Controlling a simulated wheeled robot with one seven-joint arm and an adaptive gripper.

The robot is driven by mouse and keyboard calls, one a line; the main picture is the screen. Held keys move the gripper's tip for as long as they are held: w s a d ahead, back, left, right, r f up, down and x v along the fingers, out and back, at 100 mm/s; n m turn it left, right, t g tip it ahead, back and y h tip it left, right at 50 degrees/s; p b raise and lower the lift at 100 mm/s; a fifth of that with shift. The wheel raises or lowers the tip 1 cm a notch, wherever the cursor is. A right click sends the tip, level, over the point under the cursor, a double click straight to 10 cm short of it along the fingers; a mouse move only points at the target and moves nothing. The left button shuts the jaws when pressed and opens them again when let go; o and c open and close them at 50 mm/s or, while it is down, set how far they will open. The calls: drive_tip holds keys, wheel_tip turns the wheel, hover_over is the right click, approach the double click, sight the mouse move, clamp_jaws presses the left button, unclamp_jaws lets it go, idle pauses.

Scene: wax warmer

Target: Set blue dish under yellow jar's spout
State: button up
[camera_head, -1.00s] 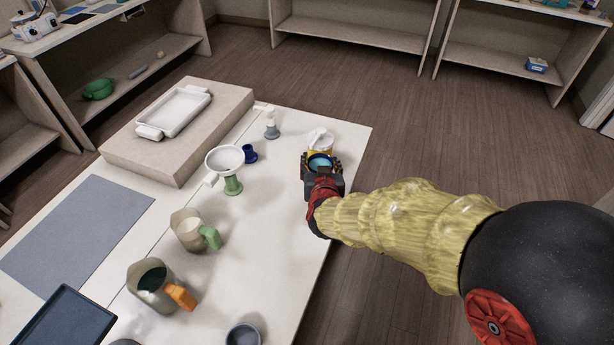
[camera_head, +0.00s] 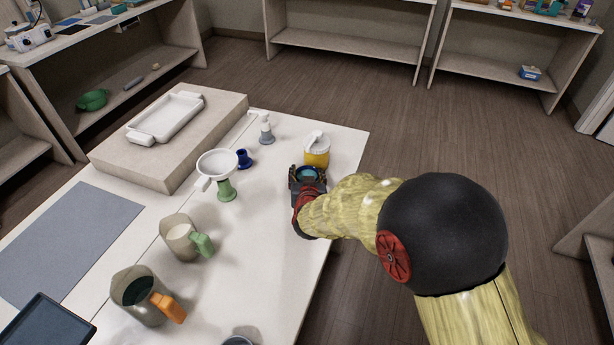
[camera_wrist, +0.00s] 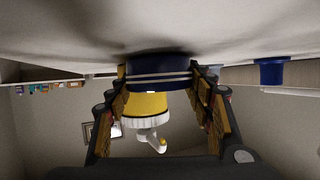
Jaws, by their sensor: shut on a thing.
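My gripper (camera_head: 307,179) is shut on the blue dish (camera_head: 308,173), with a finger on each side of it. In the wrist view, which looks upside down, the dish (camera_wrist: 158,72) sits between the fingertips, close to the table surface; I cannot tell whether it touches. The yellow jar (camera_head: 317,156) stands upright on the table just beyond the dish, with a white top. In the wrist view the jar (camera_wrist: 146,104) is partly hidden behind the dish. A white spout-like part (camera_wrist: 150,138) shows on its top. A gap between dish and jar is hard to judge.
Left of my gripper stand a white funnel on a green stand (camera_head: 220,170), a small dark-blue cup (camera_head: 244,159) and a grey bottle with a white top (camera_head: 266,130). Two pitchers (camera_head: 180,238) stand nearer. The table's right edge is close to my gripper.

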drive_tip(key=shift+r, duration=0.1)
drive_tip(key=o, duration=1.2)
drive_tip(key=shift+o, duration=0.2)
